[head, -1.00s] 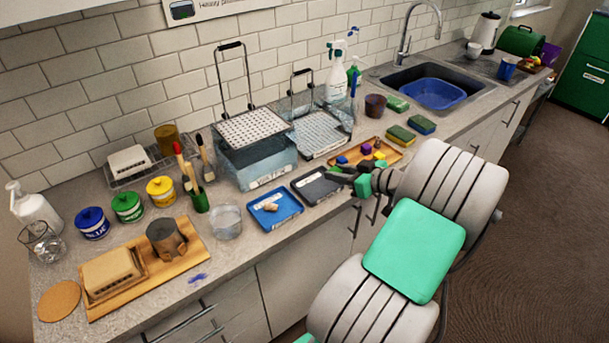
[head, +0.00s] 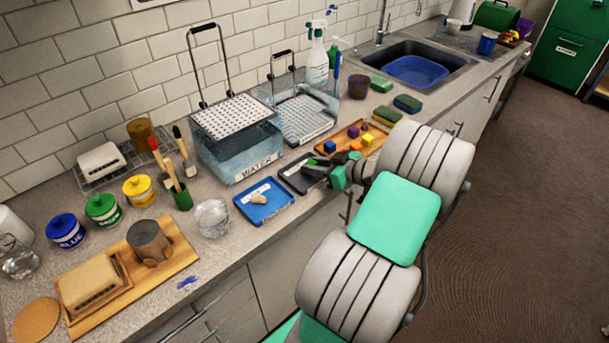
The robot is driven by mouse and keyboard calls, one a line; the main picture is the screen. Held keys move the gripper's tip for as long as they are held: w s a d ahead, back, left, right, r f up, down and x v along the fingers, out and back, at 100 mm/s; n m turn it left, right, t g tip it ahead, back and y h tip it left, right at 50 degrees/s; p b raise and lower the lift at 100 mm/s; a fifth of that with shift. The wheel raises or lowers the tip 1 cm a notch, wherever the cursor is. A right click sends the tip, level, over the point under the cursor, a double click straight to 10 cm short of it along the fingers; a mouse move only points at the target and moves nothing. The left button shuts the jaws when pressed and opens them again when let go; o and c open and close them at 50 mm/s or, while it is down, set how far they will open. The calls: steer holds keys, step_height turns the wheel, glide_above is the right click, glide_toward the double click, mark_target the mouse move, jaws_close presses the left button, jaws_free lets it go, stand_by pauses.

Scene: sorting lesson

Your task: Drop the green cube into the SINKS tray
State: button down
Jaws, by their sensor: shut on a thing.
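My gripper (head: 314,167) is at the dark grey tray (head: 290,183), over its right part. It is shut on a small green thing, apparently the green cube (head: 312,162), which is mostly hidden by the fingers. I cannot tell how high above the tray it is. The dark tray has a white label on its front, too small to read. A blue tray (head: 247,213) stands to its left, with a small tan piece in it and a label that is also unreadable.
A wooden tray (head: 378,142) with several small coloured cubes lies just right of my gripper. A clear water tank (head: 235,155) and a draining tank (head: 308,118) stand behind. A glass bowl (head: 212,218) is left of the blue tray. Sponges (head: 387,115) lie further right.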

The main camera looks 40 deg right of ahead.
steer(key=c, duration=1.1)
jaws_free()
steer(key=shift+o, duration=0.2)
steer(key=b+v, duration=0.1)
steer(key=v, duration=0.7)
